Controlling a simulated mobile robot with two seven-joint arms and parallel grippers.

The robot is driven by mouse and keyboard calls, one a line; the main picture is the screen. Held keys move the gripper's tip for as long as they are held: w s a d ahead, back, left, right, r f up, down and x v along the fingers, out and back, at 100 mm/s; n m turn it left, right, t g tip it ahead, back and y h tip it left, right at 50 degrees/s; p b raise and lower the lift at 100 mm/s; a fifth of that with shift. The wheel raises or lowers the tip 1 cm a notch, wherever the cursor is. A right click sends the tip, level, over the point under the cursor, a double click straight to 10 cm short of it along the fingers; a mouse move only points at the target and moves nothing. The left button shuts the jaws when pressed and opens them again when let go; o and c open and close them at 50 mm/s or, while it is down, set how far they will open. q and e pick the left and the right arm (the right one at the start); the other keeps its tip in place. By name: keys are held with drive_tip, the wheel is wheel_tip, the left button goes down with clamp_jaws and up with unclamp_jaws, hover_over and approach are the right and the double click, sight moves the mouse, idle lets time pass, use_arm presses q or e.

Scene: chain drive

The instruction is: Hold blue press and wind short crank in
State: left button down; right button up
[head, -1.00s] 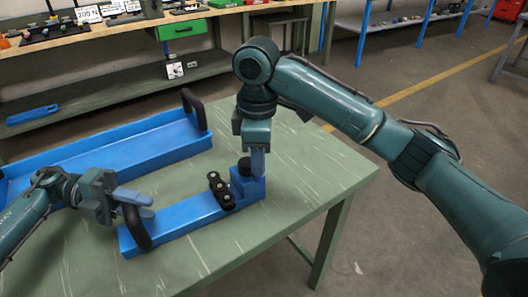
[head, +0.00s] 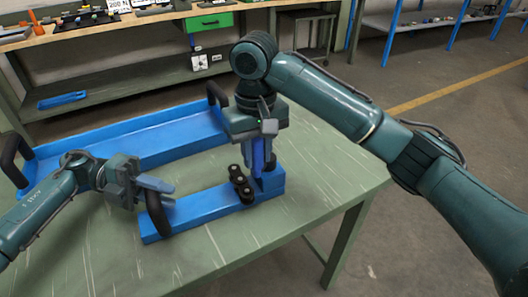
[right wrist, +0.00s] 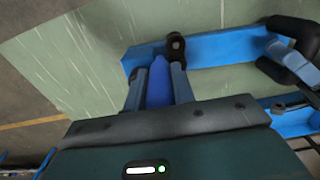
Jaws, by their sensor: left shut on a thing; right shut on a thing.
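The blue press (head: 205,210) is a narrow blue bar with a raised block at its right end, lying on the green table. My left gripper (head: 155,190) is shut on the black loop handle (head: 157,214) at its left end. My right gripper (head: 262,158) points down over the raised block, shut on a blue upright part, which I take for the short crank; it shows between the fingers in the right wrist view (right wrist: 159,82). The fingers hide most of it. Black chain links (head: 240,184) sit on the bar beside the block.
A larger blue tray (head: 150,143) with black handles lies behind the press. The green table (head: 330,172) is clear to the right and in front. A workbench (head: 110,27) with small parts stands at the back.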

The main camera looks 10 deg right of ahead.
drive_tip(key=m, duration=0.1)
drive_tip(key=w+a+m, duration=0.1)
drive_tip(key=shift+a+m, duration=0.1)
drive_tip(key=shift+m, duration=0.3)
drive_tip(key=m, duration=0.1)
drive_tip(key=w+m, duration=0.1)
drive_tip(key=m, duration=0.2)
drive_tip(key=shift+w+a, duration=0.4)
drive_tip(key=w+d+m, duration=0.3)
drive_tip(key=m, duration=0.8)
drive_tip(key=w+d+m, duration=0.3)
drive_tip(key=m, duration=0.9)
drive_tip(key=shift+w, duration=0.15)
drive_tip(key=shift+d, duration=0.15)
drive_tip(key=o, duration=1)
